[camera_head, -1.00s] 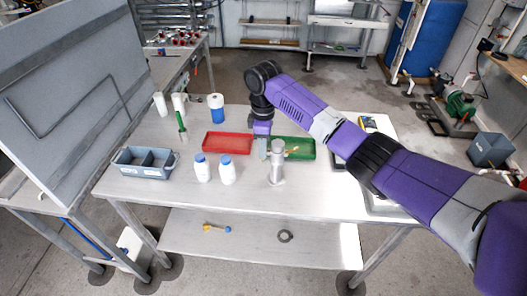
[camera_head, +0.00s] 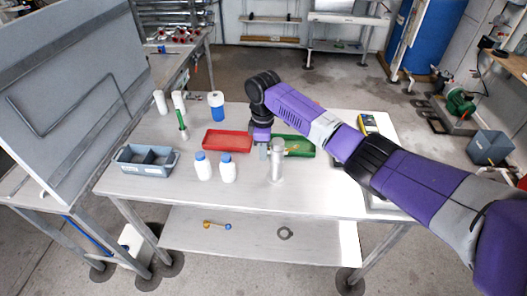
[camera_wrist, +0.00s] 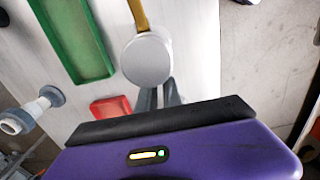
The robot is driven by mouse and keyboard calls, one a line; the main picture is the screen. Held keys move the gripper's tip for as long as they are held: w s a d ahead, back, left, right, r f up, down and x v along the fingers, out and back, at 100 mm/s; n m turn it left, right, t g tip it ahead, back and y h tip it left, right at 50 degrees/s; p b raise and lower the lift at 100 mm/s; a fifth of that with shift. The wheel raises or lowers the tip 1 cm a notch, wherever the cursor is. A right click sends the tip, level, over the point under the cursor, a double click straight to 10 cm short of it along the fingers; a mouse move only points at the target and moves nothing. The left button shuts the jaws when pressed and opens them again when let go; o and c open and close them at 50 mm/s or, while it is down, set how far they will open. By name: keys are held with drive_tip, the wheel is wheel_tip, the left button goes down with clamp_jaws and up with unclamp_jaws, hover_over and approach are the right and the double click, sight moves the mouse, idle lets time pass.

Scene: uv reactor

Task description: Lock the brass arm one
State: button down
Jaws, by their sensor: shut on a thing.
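A silver upright post (camera_head: 277,165) stands on the steel table, and a short brass arm (camera_head: 291,150) sticks out to the right near its top. In the wrist view the post's round grey top (camera_wrist: 147,60) is close, with the brass arm (camera_wrist: 138,14) pointing away from me. My gripper (camera_head: 264,151) is just left of the post, near its top. In the wrist view its two grey fingers (camera_wrist: 159,95) are at the near side of the round top, opposite the brass arm. Their tips are partly hidden by the post, so the exact contact is hidden.
A green tray (camera_head: 303,152) lies behind the post and a red tray (camera_head: 227,141) to its left. Two white bottles with blue caps (camera_head: 228,170) stand front left, near a grey divided bin (camera_head: 147,163). The front of the table is clear.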

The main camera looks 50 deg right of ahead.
drive_tip(key=shift+d+g+h, duration=0.1)
drive_tip(key=shift+g+h, duration=0.3)
drive_tip(key=shift+g, duration=0.2)
drive_tip(key=c, duration=1.5)
unclamp_jaws()
wheel_tip(320, 180, up, 8)
drive_tip(key=b, duration=0.2)
drive_tip(key=shift+w+a+f, duration=0.2)
drive_tip(key=shift+w+a, duration=0.15)
drive_tip(key=shift+c, duration=0.2)
